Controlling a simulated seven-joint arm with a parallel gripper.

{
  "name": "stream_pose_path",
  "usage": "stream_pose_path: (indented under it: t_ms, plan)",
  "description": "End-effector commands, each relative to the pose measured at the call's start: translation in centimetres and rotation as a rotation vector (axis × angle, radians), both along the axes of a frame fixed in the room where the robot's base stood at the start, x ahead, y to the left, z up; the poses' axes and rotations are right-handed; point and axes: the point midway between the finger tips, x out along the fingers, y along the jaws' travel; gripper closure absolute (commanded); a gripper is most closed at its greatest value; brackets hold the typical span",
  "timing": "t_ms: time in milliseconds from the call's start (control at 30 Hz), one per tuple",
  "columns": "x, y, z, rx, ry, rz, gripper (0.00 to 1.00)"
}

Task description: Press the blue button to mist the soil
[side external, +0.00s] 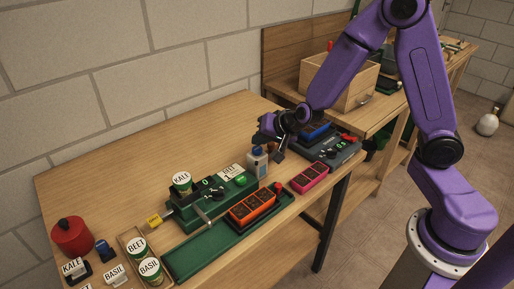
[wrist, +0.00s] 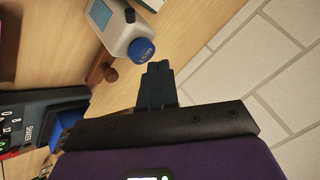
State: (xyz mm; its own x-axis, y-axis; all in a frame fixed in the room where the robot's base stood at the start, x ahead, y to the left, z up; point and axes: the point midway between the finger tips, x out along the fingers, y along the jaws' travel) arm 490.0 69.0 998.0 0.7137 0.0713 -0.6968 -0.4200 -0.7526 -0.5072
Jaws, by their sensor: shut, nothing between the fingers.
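A white mister bottle (side external: 257,165) stands on the bench behind the orange seedling tray (side external: 252,206). Its blue button (side external: 257,150) is on top. In the wrist view the bottle (wrist: 112,25) lies at upper centre, and the round blue button (wrist: 141,50) carries white lettering that is hard to read. My gripper (side external: 279,156) is right of the bottle in the side view. In the wrist view my gripper (wrist: 159,65) is shut, with its dark fingertips close beside the button; I cannot tell whether they touch it.
A green seeding machine (side external: 190,213) with a KALE can (side external: 181,182) stands left of the bottle. A pink tray (side external: 310,177) and a dark shaker machine (side external: 335,151) with a blue tray (side external: 315,130) are to the right. Bare bench lies behind the bottle.

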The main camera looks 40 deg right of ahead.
Motion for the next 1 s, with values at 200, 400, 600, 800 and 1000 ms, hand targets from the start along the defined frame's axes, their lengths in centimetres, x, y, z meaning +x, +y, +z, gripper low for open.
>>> stream_pose_path:
  t_ms: [200, 400, 600, 800, 1000]
  plan:
    - [0.0, 0.0, 0.0, 0.0, 0.0, 0.0, 1.0]
    - [0.0, 0.0, -0.02, 0.0, 0.0, 0.0, 1.0]
    - [-0.01, -0.02, -0.49, -0.001, 0.001, 0.0, 1.0]
    - [0.0, -0.03, -0.94, -0.001, 0.001, -0.001, 1.0]
    - [0.0, -0.03, -0.92, 0.0, 0.0, 0.0, 1.0]
